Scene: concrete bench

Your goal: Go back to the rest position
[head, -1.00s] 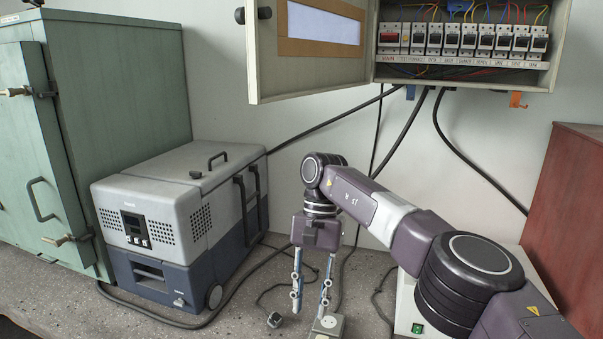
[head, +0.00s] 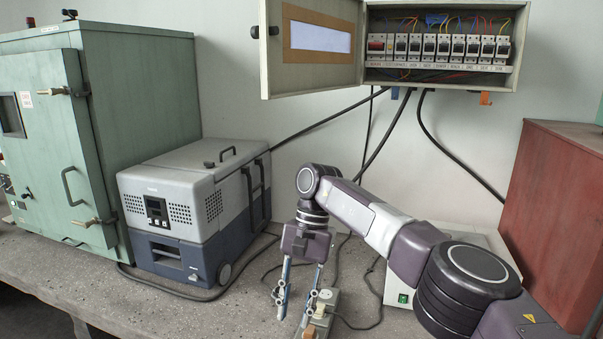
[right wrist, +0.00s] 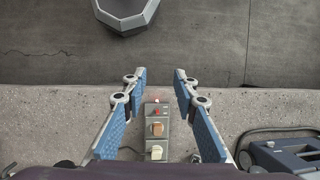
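My right gripper (head: 292,312) is low over the front part of the bench (head: 90,268), fingers pointing down. In the right wrist view the right gripper (right wrist: 158,82) has its two blue-padded fingers wide apart with nothing held between them. A grey socket strip (right wrist: 157,138) with a red switch (right wrist: 155,112) lies on the bench beyond the gap between the fingers. In the head view the strip (head: 326,299) is partly hidden behind the right finger. My left gripper is in neither view.
A grey and blue portable cooler (head: 195,215) stands left of the arm, beside a green cabinet (head: 140,110). An open breaker box (head: 440,77) hangs on the wall above. A red-brown box (head: 560,220) stands at right. Black cables (head: 455,150) run down the wall. The front-left bench is bare.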

